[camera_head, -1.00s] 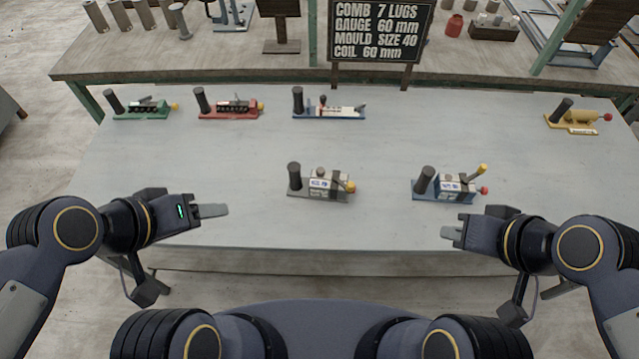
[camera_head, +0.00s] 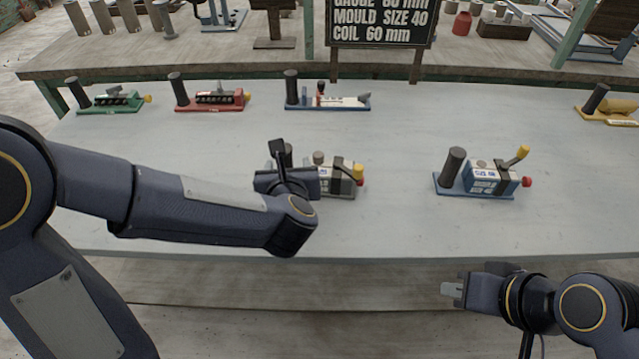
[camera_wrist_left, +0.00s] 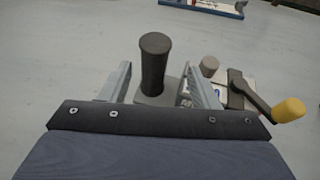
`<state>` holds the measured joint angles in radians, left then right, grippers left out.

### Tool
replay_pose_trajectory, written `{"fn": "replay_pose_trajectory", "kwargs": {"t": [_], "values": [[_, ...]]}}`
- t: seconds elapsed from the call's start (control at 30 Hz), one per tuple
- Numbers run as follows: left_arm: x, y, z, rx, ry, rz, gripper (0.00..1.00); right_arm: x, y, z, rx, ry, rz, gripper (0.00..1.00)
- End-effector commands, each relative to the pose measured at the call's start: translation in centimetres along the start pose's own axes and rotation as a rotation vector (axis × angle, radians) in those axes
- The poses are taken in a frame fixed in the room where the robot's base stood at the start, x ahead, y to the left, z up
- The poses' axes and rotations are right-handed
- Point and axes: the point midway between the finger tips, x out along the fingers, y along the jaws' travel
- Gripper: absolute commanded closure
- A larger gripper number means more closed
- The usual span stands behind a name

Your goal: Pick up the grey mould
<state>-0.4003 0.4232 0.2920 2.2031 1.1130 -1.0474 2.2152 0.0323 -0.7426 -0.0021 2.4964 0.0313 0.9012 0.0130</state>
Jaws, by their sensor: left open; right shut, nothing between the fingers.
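The grey mould (camera_head: 343,184) stands on the near part of the grey table, with a black upright handle at its left end and a yellow-tipped lever at its right. My left gripper (camera_head: 285,182) is over its left end and hides part of it. In the left wrist view, the open fingers of my left gripper (camera_wrist_left: 162,85) are on either side of the black handle (camera_wrist_left: 154,62); I cannot tell if either touches it. The grey mould's body (camera_wrist_left: 217,90) is partly behind the right finger there. My right gripper (camera_head: 452,289) is shut and empty near the table's front edge.
A blue mould (camera_head: 490,178) stands to the right. Green (camera_head: 113,103), red (camera_head: 215,99), blue-and-white (camera_head: 330,102) and yellow (camera_head: 612,108) moulds line the back of the table (camera_head: 400,220). A sign (camera_head: 380,25) stands behind them.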

Motion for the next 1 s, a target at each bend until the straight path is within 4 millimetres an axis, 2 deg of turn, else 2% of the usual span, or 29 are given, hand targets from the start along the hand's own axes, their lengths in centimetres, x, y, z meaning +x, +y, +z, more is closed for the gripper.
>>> {"fn": "replay_pose_trajectory", "kwargs": {"t": [0.43,0.57,0.77,1.0], "values": [[5.9,0.7,0.4,0.004,0.001,0.001,0.44,-0.7,-0.3,-0.3,0.000,0.000,0.000,1.00],[6.7,0.7,0.5,0.005,0.000,-0.002,0.44,-0.7,-0.3,-0.3,0.000,0.000,0.000,1.00],[6.7,0.7,0.5,0.005,-0.001,-0.002,0.44,-0.6,-0.3,-0.3,0.000,0.000,0.000,1.00],[6.7,0.7,0.5,0.005,-0.001,-0.002,0.75,-0.6,-0.3,-0.3,0.000,0.000,0.000,1.00]]}}
